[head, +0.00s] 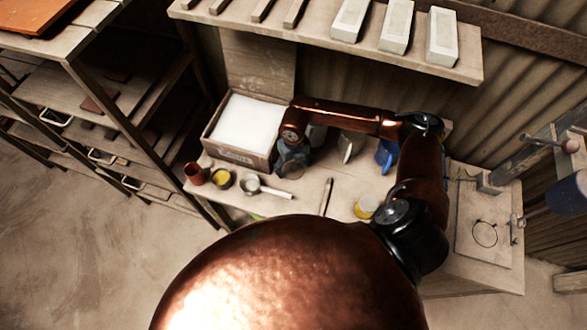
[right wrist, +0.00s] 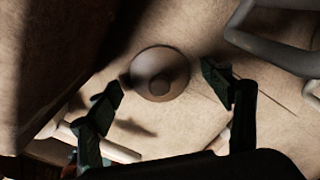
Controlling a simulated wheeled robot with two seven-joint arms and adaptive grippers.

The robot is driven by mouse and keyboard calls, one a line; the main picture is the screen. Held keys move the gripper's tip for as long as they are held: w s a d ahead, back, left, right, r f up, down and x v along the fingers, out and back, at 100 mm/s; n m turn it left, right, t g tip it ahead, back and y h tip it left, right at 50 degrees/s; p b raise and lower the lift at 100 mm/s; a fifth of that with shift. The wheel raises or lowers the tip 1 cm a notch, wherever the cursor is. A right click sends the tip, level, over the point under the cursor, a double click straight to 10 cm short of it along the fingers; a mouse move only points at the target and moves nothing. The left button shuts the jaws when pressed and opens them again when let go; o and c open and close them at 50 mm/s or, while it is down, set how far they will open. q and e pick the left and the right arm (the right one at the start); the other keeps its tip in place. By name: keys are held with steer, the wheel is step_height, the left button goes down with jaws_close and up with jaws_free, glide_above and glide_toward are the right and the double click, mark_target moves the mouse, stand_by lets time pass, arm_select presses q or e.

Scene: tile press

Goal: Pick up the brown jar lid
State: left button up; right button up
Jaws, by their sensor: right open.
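The brown jar lid (right wrist: 160,75) is a round disc with a darker round knob in its middle. It lies on the worktop in the right wrist view. My right gripper (right wrist: 163,90) is open, with one fingertip to each side of the lid and apart from it in the picture. Its jaws are empty. In the head view my right gripper (head: 291,160) is low over the worktop, beside the box, and I cannot make out the lid there. My left gripper is not in view.
A box with white contents (head: 216,140) stands just left of my gripper. A reddish cup (head: 194,174), a yellow-filled pot (head: 221,178) and a white-handled pan (head: 252,184) stand in front. A stick (head: 327,196) and yellow-topped jar (head: 366,207) are to the right. A shelf (head: 310,28) hangs above.

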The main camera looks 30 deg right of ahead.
steer(key=shift+s, duration=0.15)
steer(key=shift+w, duration=0.2)
steer(key=shift+c, duration=1.4)
steer(key=shift+s, duration=0.15)
steer(key=c, duration=0.9)
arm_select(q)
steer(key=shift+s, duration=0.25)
arm_select(e)
steer(key=shift+c, duration=0.3)
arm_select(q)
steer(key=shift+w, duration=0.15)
arm_select(e)
steer(key=shift+r, duration=0.15)
